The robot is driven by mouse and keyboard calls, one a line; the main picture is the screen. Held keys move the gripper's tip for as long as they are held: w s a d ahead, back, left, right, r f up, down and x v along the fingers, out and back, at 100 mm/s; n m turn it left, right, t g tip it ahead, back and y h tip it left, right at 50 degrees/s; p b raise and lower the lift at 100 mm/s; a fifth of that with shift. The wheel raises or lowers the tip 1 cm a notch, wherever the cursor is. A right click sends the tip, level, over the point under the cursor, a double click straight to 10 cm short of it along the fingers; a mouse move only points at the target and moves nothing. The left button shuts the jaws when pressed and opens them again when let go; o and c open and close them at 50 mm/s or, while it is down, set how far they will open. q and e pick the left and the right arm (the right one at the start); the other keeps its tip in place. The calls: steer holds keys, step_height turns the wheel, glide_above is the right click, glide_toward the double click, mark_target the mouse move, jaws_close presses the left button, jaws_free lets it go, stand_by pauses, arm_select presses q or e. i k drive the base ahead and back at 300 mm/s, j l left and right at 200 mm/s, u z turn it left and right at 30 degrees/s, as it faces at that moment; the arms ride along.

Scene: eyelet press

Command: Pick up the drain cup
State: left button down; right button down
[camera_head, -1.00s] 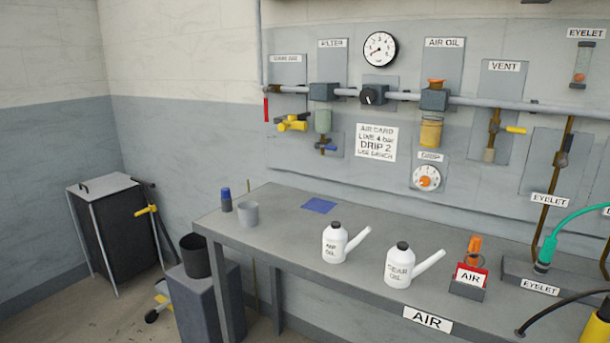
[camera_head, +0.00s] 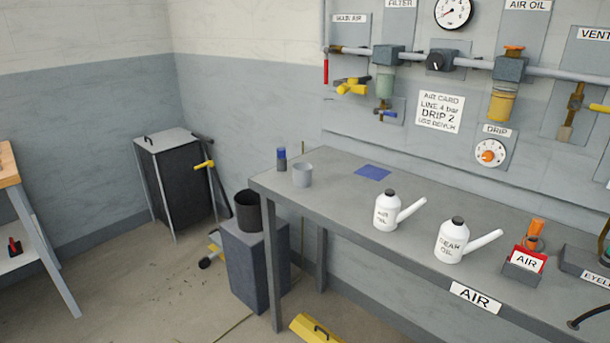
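A small light grey cup (camera_head: 302,175), which fits the drain cup, stands upright on the far left end of the grey bench (camera_head: 330,205). It looks open at the top; its inside is too small to make out. It is next to a dark bottle with a blue cap (camera_head: 282,159) and left of a blue cloth (camera_head: 373,173). Neither of my grippers is in view, and nothing touches the cup.
Two white oil cans, AIR OIL (camera_head: 386,211) and GEAR OIL (camera_head: 452,241), stand on the bench right of the cup. A black bin (camera_head: 248,213) sits on a grey pedestal (camera_head: 254,265) at the bench's left end. A yellow case (camera_head: 316,330) lies on the floor. Floor at left is mostly clear.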

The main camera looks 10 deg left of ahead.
mark_target(302, 172)
steer(key=i+j, duration=0.25)
steer(key=j, duration=0.15)
steer(key=i+j, duration=0.25)
steer(key=j, duration=0.15)
steer(key=i+j, duration=0.25)
steer(key=j, duration=0.2)
steer(key=u, duration=0.05)
